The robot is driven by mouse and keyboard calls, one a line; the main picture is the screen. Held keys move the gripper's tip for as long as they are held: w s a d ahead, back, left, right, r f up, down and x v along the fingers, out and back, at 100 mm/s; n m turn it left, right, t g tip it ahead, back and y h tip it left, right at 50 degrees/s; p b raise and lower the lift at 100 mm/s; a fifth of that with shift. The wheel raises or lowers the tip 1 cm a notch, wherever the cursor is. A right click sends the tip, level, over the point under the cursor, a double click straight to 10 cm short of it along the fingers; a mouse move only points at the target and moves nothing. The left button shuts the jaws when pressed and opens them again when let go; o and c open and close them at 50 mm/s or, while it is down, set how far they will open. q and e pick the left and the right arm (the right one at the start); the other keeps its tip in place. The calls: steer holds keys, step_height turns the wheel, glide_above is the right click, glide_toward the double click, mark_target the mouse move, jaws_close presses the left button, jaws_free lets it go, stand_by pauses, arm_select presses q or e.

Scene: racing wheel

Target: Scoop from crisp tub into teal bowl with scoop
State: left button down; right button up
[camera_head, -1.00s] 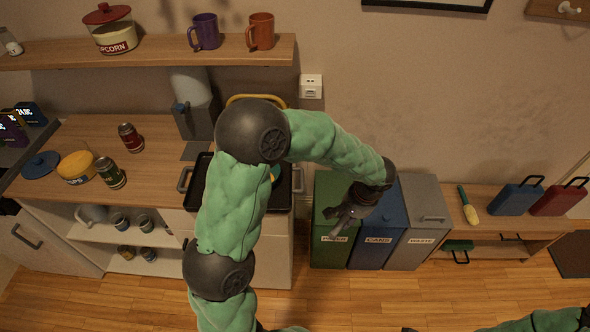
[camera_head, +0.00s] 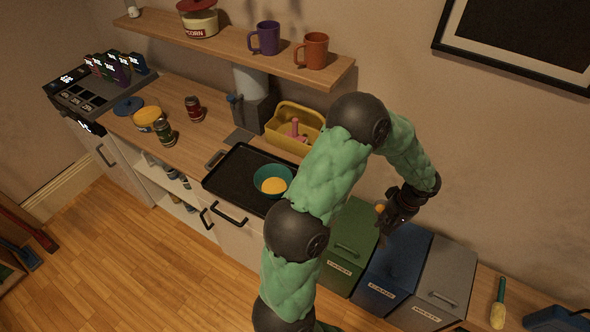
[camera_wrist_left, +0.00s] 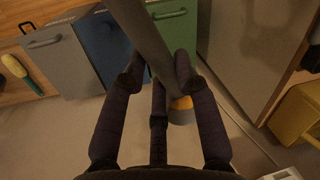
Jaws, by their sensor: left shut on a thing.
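The crisp tub (camera_head: 147,119) is a yellow tub on the counter at the left, with its blue lid (camera_head: 128,106) off behind it. The teal bowl (camera_head: 262,174) sits on a black tray and has yellow-orange contents. My left gripper (camera_head: 389,215) hangs over the bins, well right of the bowl. In the left wrist view its fingers (camera_wrist_left: 158,72) are shut on a long grey thing that looks like the scoop (camera_wrist_left: 139,28). An orange part shows at the scoop's near end; I cannot tell whether it is crisps. My right gripper is out of view.
Green (camera_head: 348,240), blue (camera_head: 397,266) and grey (camera_head: 440,280) bins stand below the left gripper. Two cans (camera_head: 165,133) stand near the tub. A yellow caddy (camera_head: 290,122) is behind the tray. A shelf with mugs (camera_head: 267,38) overhangs the counter.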

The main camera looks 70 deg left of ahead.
arm_select(q)
steer(key=s+a+n+h+p, duration=0.2)
steer(key=s+a+n+p, duration=0.6)
steer(key=s+a+n, duration=0.5)
steer(key=a+n, duration=0.1)
steer(key=a, duration=0.3)
steer(key=shift+s+r, duration=0.15)
steer(key=shift+r, duration=0.15)
steer(key=shift+a, duration=0.1)
